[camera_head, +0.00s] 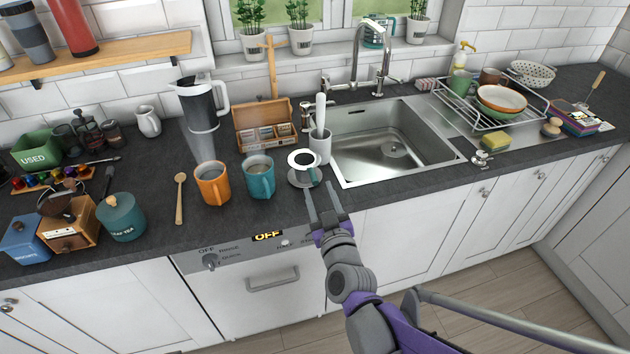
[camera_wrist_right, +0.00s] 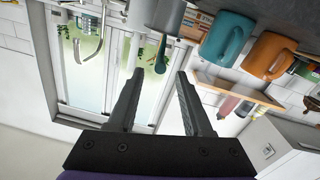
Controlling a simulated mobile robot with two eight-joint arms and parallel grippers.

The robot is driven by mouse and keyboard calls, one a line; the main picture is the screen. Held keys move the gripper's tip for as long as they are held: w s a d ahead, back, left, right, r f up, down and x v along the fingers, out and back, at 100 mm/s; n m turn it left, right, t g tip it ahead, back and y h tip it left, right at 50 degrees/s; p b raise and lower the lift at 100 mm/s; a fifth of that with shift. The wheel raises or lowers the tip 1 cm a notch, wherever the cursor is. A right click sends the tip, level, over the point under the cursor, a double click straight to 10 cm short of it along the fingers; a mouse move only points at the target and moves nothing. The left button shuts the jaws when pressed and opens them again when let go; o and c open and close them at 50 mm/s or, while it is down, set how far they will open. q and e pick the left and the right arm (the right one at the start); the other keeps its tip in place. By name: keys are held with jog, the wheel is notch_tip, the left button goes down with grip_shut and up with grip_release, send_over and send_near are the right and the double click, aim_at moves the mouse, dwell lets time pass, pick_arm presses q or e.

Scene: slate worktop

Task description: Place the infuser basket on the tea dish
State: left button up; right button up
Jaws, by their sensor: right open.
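The infuser basket (camera_head: 302,158) has a pale round rim, a dark inside and a teal part at its lower right. In the head view it appears to sit on the small grey tea dish (camera_head: 295,182), left of the sink's front corner. Whether it rests flat there is too small to tell. My right gripper (camera_head: 323,190) is open and empty at the counter's front edge, just in front and to the right of the dish. It also shows open in the right wrist view (camera_wrist_right: 158,90), with nothing between its fingers. My left gripper is not in view.
A teal mug (camera_head: 259,180) and an orange mug (camera_head: 212,186) stand left of the dish. The sink (camera_head: 385,142) lies to the right. Counter left of the wooden spoon (camera_head: 179,200) is crowded.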

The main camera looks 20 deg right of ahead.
jog(key=s+d+f+m+g, duration=0.1)
jog(key=s+f+g, duration=0.5)
jog(key=s, duration=0.6)
jog(key=s+d+f+m+g, duration=0.1)
jog(key=s+d+f+g, duration=0.1)
jog(key=s+f+g, duration=0.5)
jog(key=s, duration=0.5)
jog(key=shift+s+f, duration=0.35)
jog(key=shift+f, duration=0.05)
jog(key=shift+r, duration=0.1)
jog(key=r+p, duration=0.2)
jog(key=r, duration=0.1)
jog(key=shift+w+p, duration=0.4)
